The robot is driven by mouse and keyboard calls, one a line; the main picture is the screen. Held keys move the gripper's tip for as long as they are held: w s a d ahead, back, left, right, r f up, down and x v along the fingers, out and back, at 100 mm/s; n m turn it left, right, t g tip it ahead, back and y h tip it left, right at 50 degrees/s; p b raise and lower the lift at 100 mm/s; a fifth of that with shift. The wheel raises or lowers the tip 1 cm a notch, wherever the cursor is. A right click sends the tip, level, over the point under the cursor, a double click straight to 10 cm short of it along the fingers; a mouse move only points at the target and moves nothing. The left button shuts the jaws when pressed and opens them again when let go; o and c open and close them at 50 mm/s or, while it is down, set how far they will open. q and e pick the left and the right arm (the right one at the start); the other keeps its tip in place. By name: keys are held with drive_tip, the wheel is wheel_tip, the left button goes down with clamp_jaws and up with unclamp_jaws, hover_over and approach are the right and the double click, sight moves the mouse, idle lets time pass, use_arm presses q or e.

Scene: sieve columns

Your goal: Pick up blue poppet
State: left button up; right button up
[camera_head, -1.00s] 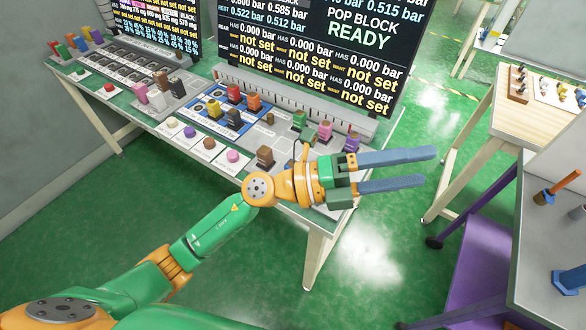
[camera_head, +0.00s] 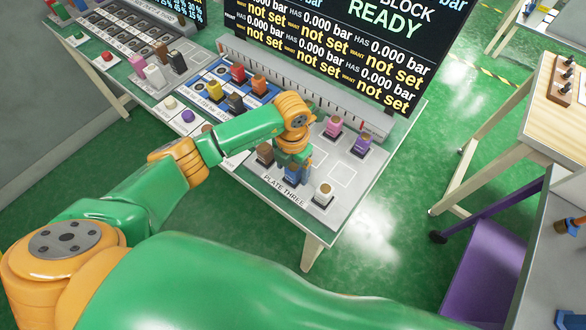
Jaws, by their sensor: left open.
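The blue poppet (camera_head: 291,179) stands on the front row of plate three (camera_head: 346,186), between a brown poppet (camera_head: 265,153) and a white one (camera_head: 323,194). My left gripper (camera_head: 296,171) points down right over it, with its jaws open. The gripper hides most of the poppet, and the fingers are a similar blue. I cannot tell whether the fingers touch it. My right gripper is out of view.
Pink (camera_head: 334,126) and purple (camera_head: 362,144) poppets stand behind on the plate. Several coloured poppets, including a red one (camera_head: 238,73), stand to the left. A screen (camera_head: 330,45) rises behind. A wooden-topped table (camera_head: 560,110) is at the right.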

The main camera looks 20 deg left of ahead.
use_arm(q)
drive_tip(key=shift+w+f, duration=0.45)
drive_tip(key=shift+s+r, duration=0.15)
drive_tip(key=shift+s, duration=0.05)
drive_tip(key=c, duration=1.2)
drive_tip(key=shift+w, duration=0.1)
clamp_jaws()
